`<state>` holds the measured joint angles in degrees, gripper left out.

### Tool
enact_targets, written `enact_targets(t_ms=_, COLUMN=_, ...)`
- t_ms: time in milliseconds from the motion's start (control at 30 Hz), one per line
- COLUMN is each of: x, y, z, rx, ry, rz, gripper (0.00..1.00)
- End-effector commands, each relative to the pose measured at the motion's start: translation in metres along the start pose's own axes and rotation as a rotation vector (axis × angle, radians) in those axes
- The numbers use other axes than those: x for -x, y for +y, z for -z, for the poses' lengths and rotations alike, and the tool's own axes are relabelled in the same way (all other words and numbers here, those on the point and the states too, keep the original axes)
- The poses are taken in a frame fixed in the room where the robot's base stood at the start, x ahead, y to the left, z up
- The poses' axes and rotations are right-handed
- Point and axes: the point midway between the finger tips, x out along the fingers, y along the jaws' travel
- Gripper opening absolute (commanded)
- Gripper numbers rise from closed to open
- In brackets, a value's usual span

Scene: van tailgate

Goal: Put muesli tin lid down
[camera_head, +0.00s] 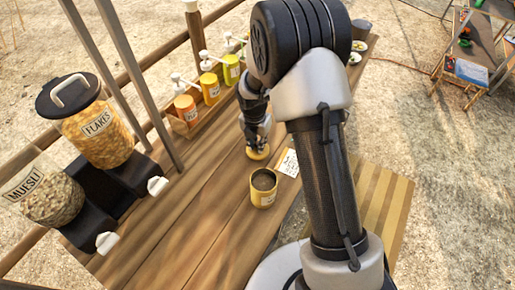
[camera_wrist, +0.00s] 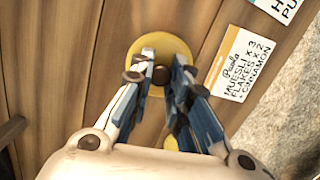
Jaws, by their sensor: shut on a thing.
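The muesli tin lid is a yellow disc with a dark knob. In the head view the lid (camera_head: 258,154) is just beyond the open tin, at or close above the wooden counter. In the wrist view the lid (camera_wrist: 185,45) lies under my gripper (camera_wrist: 161,72), whose blue-grey fingers are shut on the knob. I cannot tell whether the lid touches the wood. The yellow tin (camera_head: 263,192) stands upright and uncovered, its inside dark. In the wrist view only a small yellow piece shows at the lower middle, between the fingers and my wrist.
An order card (camera_head: 289,163) lies right of the lid; it reads muesli, flakes and cinnamon. The muesli dispenser (camera_head: 45,192) and flakes dispenser (camera_head: 98,125) stand at left. Pump bottles (camera_head: 209,86) stand in a wooden rack behind. Bare counter (camera_head: 205,185) lies left of the tin.

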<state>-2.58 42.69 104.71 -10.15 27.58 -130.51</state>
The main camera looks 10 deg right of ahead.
Motion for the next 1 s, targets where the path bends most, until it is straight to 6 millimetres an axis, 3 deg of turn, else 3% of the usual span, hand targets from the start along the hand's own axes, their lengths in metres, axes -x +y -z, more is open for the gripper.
enact_targets(t_ms=33, x=-0.012, y=-0.001, z=0.002, rx=0.001, ry=0.003, rz=0.003, gripper=0.00)
enact_targets(t_ms=167, x=-0.029, y=-0.001, z=0.004, rx=0.001, ry=0.002, rz=0.002, gripper=0.00)
enact_targets(t_ms=567, x=-0.033, y=0.000, z=0.004, rx=0.000, ry=0.001, rz=0.001, gripper=0.00)
enact_targets(t_ms=600, x=-0.033, y=0.000, z=0.004, rx=0.000, ry=0.000, rz=0.000, gripper=0.18)
enact_targets(t_ms=867, x=-0.033, y=0.000, z=0.004, rx=0.000, ry=0.001, rz=0.001, gripper=0.36)
enact_targets(t_ms=1000, x=-0.033, y=0.000, z=0.004, rx=0.000, ry=0.001, rz=0.001, gripper=0.36)
